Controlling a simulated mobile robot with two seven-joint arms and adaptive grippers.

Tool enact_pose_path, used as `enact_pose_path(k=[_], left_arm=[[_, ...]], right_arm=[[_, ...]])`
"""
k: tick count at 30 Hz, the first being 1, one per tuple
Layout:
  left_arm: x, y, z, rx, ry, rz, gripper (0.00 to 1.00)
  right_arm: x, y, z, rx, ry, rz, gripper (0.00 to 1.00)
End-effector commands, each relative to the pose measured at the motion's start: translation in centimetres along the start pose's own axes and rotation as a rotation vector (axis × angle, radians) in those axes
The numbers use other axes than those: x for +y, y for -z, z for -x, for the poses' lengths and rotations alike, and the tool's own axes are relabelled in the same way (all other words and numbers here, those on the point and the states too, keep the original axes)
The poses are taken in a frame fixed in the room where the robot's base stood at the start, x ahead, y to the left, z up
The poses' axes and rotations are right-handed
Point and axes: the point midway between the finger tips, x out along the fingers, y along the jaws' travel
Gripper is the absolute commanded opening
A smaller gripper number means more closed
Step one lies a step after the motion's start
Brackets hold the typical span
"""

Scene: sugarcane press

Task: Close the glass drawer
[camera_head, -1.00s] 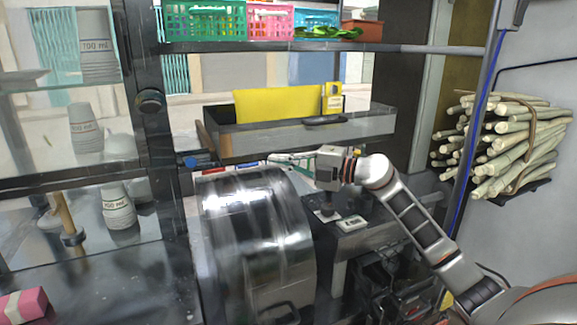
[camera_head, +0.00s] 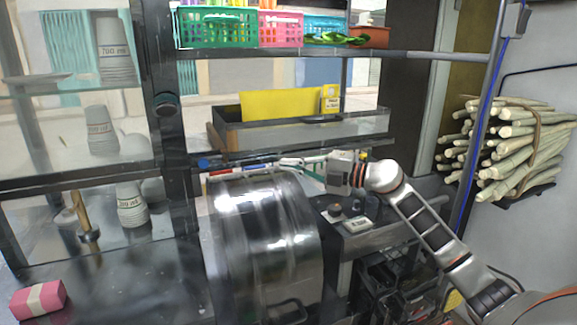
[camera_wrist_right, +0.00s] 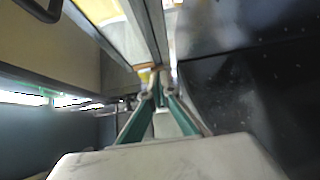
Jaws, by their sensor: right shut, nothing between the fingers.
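A glass-fronted cabinet with shelves (camera_head: 75,178) stands at the left. Stacks of cups (camera_head: 103,132) show behind its panes. A long dark-edged tray or drawer (camera_head: 335,131) holding a yellow board is at the window opening, behind the press. I cannot tell which of these is the glass drawer. My right gripper (camera_head: 292,162) is shut and empty, its fingers pointing left, below the tray and above the back of the press. In the right wrist view its green fingers (camera_wrist_right: 157,84) come together beside a long rail; contact is unclear. My left gripper is out of view.
The rounded metal press (camera_head: 262,225) fills the centre. A bundle of sugarcane (camera_head: 510,145) hangs on the right wall. Coloured baskets (camera_head: 217,27) sit on the shelf above. A pink block (camera_head: 38,299) lies on the dark counter at front left, which is otherwise largely clear.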

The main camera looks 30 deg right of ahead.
Motion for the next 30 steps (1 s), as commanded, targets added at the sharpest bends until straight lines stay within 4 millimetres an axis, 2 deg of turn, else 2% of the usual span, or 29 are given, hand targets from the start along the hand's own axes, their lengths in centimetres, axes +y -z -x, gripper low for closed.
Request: enact_pose_path(k=[2, 9, 15, 21, 30], left_arm=[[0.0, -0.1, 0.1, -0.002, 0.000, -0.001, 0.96], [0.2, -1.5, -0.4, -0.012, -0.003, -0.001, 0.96], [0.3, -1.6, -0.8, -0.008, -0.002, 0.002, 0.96], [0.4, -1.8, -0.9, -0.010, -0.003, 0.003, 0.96], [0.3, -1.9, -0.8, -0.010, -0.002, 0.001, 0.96]], right_arm=[[-0.1, -0.2, 0.7, -0.002, 0.003, 0.002, 0.00], [-0.5, -0.1, 6.1, 0.000, 0.006, -0.001, 0.00], [-0.3, -0.1, 8.9, 0.001, 0.003, -0.001, 0.00], [-0.1, -0.1, 10.1, 0.001, 0.001, -0.001, 0.00], [0.0, -0.1, 10.2, 0.001, 0.000, 0.000, 0.00]])
